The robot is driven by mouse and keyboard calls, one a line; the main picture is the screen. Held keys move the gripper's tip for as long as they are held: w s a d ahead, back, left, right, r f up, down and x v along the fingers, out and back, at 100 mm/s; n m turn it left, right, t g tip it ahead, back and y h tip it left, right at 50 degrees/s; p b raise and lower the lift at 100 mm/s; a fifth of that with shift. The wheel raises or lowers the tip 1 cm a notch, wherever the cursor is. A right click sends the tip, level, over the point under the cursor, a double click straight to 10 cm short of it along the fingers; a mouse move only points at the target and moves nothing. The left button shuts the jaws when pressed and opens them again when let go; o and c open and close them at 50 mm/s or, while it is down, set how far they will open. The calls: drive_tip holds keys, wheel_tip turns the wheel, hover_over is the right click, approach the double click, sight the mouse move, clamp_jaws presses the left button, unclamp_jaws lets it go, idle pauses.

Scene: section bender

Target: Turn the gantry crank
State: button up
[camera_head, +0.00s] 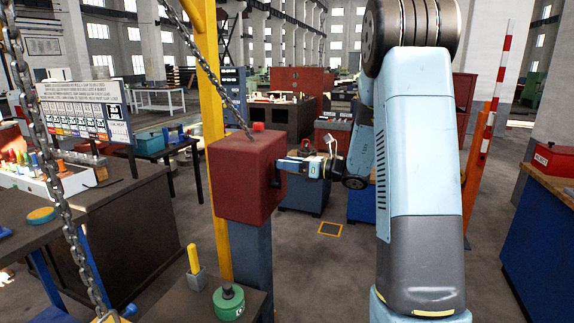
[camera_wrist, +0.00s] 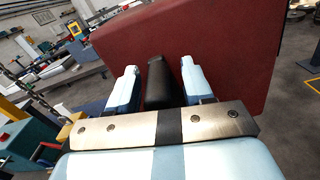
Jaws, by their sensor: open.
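The gantry's red box (camera_head: 243,180) stands on a blue post in the middle of the head view. It fills the back of the wrist view (camera_wrist: 215,45). A dark crank part (camera_head: 275,183) shows on its right face. My gripper (camera_head: 284,166) is at that face, coming from the right. In the wrist view my gripper (camera_wrist: 158,72) is open, with a black crank handle (camera_wrist: 159,85) standing between its two pale fingers. Gaps show on both sides of the handle, so the fingers do not appear closed on it. The crank's arm and pivot are mostly hidden.
A chain (camera_head: 215,75) runs up from the red box beside a yellow gantry post (camera_head: 212,120). Another chain (camera_head: 50,180) hangs at the left. A dark workbench (camera_head: 125,215) stands left, and a blue bench (camera_head: 540,240) right. Floor right of the box is open.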

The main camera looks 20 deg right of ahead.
drive_tip(key=shift+c, duration=0.5)
clamp_jaws()
drive_tip(key=shift+a, duration=0.2)
drive_tip(key=shift+d, duration=0.2)
